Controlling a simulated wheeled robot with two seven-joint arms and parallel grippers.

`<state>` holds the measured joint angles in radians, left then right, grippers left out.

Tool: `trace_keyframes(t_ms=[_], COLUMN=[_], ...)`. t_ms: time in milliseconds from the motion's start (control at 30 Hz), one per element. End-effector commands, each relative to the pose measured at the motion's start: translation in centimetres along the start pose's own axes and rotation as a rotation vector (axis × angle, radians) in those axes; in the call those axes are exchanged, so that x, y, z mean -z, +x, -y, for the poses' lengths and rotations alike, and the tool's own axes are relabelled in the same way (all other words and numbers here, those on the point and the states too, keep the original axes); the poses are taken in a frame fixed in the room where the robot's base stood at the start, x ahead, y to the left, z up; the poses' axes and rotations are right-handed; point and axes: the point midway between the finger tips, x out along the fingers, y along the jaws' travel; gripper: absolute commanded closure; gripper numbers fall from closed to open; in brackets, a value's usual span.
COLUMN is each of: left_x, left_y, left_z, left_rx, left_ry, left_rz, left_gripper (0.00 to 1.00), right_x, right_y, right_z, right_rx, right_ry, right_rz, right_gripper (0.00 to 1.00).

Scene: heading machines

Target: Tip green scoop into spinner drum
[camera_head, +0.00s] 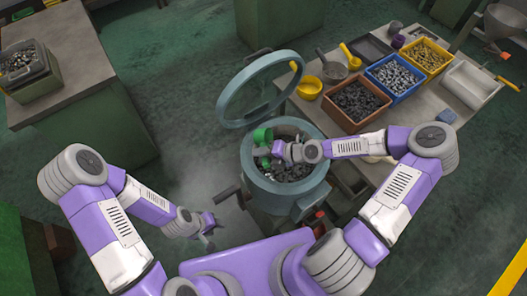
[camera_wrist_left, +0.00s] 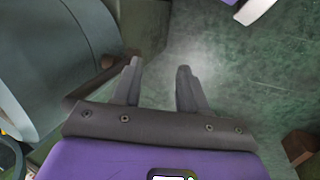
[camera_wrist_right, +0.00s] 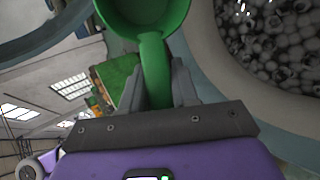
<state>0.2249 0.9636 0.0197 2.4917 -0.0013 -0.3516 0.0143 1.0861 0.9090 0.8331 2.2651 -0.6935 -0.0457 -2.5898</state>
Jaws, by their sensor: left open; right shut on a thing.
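The green scoop (camera_head: 262,136) is over the left part of the spinner drum (camera_head: 250,172). My right gripper (camera_head: 277,149) is shut on its handle; the right wrist view shows the green handle (camera_wrist_right: 156,75) between the fingers and the bowl tilted on its side. I cannot tell whether anything is left in the bowl. The drum is a round grey-blue tub, its lid (camera_head: 262,90) raised, with dark grey parts (camera_head: 292,170) inside. These parts also show in the right wrist view (camera_wrist_right: 270,35). My left gripper (camera_head: 207,228) is open and empty, left of the drum, low over the floor.
A bench right of the drum holds a brown bin (camera_head: 356,102), a blue bin (camera_head: 395,78), a yellow bin (camera_head: 425,58), a white tray (camera_head: 471,84), a yellow scoop (camera_head: 309,88) and a grey scoop (camera_head: 333,70). A bench with a parts box (camera_head: 30,75) stands at left.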

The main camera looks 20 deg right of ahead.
Motion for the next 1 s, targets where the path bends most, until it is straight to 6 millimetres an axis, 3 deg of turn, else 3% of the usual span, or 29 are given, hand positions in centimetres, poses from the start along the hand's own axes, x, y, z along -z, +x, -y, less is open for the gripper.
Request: trace_keyframes(t_ms=[700, 1000], left_x=[0.1, 0.0], left_y=[0.8, -0.1], left_z=[0.3, -0.1], left_rx=[0.0, 0.0], left_ry=[0.0, 0.0], left_rz=[0.0, 0.0], left_gripper=[0.57, 0.57], right_x=[-0.2, -0.1], right_y=[0.4, 0.4], right_z=[-1.1, -1.4], right_rx=[0.352, 0.467], right_ry=[-0.017, -0.017], right_rz=[-0.02, -0.033], right_gripper=[1.0, 1.0])
